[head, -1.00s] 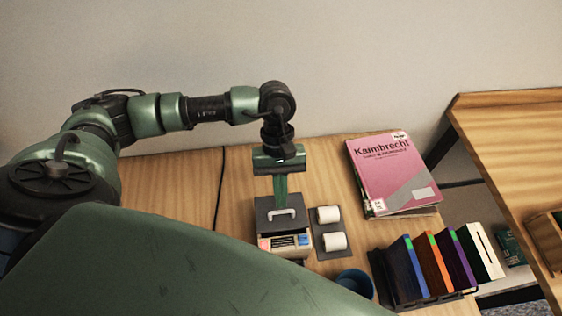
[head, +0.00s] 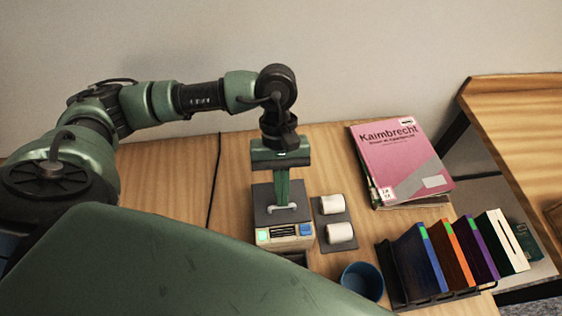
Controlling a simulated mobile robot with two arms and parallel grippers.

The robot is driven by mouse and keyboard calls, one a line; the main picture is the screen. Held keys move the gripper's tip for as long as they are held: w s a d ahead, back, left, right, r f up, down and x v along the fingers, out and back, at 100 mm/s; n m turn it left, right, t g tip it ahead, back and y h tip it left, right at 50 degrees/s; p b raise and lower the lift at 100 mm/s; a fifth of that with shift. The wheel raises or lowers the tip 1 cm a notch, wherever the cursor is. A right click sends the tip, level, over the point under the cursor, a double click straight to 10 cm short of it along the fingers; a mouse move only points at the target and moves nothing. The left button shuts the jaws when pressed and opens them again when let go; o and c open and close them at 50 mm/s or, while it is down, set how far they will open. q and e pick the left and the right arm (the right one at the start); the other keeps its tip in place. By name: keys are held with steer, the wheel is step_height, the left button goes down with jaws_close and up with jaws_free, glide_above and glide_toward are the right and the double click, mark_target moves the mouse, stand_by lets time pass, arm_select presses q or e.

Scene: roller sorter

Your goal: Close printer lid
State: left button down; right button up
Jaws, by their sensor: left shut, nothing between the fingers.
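The printer (head: 283,236) is a small cream box on the wooden desk, with a dark grey lid (head: 262,212) and a pale handle (head: 283,208) on the lid. The lid looks flat and down on the body. The front shows a green lit square at left and a blue button at right. My left gripper (head: 284,203) is shut and empty, pointing down onto the lid by the handle. Its fingertips seem to touch the lid or handle, and they hide part of the lid's back. My right gripper is not in view.
A blue cup (head: 362,281) is in front. A pink book (head: 398,160) and a rack of coloured binders (head: 450,260) are further right.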

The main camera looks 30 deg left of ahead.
arm_select(q)
steer(key=shift+s+f, duration=0.1)
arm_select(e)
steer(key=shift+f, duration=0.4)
arm_select(q)
steer(key=b+v, duration=0.2)
steer(key=v, duration=0.6)
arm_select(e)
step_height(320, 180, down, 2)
arm_select(q)
steer(key=shift+d, duration=0.1)
